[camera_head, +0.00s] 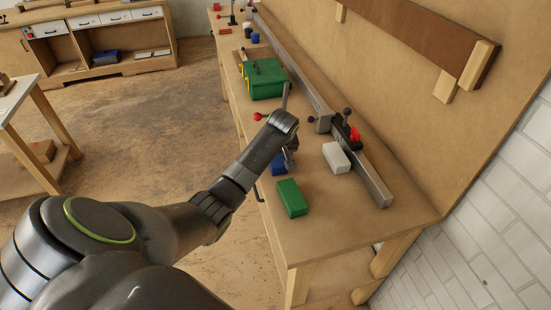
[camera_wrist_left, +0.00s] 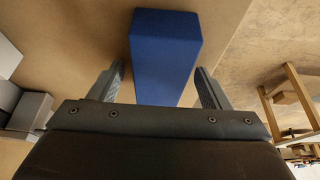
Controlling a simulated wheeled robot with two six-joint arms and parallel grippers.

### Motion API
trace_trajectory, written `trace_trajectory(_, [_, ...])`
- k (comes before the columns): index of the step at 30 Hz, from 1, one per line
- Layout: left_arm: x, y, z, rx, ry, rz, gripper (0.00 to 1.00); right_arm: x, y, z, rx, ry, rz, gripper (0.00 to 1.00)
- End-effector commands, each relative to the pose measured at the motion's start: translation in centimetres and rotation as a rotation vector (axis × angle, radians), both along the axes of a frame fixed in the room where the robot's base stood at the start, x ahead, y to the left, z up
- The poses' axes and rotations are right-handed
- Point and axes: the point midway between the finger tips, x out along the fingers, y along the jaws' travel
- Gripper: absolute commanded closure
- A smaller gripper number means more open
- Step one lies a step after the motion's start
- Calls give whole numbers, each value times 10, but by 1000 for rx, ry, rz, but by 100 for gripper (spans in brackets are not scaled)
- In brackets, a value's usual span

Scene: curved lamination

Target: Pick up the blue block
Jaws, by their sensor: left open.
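The blue block (camera_wrist_left: 164,52) stands out in the left wrist view, lying on the bench top between the two fingers of my left gripper (camera_wrist_left: 158,90). The fingers are apart, one on each side of the block, with visible gaps. In the head view, the blue block (camera_head: 278,164) shows only in part behind my left gripper (camera_head: 290,157). It lies near the bench's front edge. My right gripper is in neither view.
A green block (camera_head: 292,198) lies nearer on the bench (camera_head: 320,235), and a white block (camera_head: 336,157) lies to the right. A long metal rail clamp (camera_head: 362,178) runs along the bench. A green toolbox (camera_head: 264,80) stands farther back.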

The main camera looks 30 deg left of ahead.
Motion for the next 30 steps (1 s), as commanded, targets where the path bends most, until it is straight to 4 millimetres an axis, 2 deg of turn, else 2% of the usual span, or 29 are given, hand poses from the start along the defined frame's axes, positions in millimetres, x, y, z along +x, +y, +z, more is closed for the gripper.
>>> trace_trajectory(7, [0, 0, -2, 0, 1, 0, 30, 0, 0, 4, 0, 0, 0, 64])
trace_trajectory(18, [0, 0, -3, 0, 1, 0, 79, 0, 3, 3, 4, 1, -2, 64])
trace_trajectory(25, [0, 0, -2, 0, 0, 0, 80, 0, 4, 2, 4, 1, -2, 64])
trace_trajectory(29, [1, 0, 0, 2, -3, 0, 80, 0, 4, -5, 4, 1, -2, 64])
trace_trajectory(30, [1, 1, 9, 1, -4, 0, 80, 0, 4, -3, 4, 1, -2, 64])
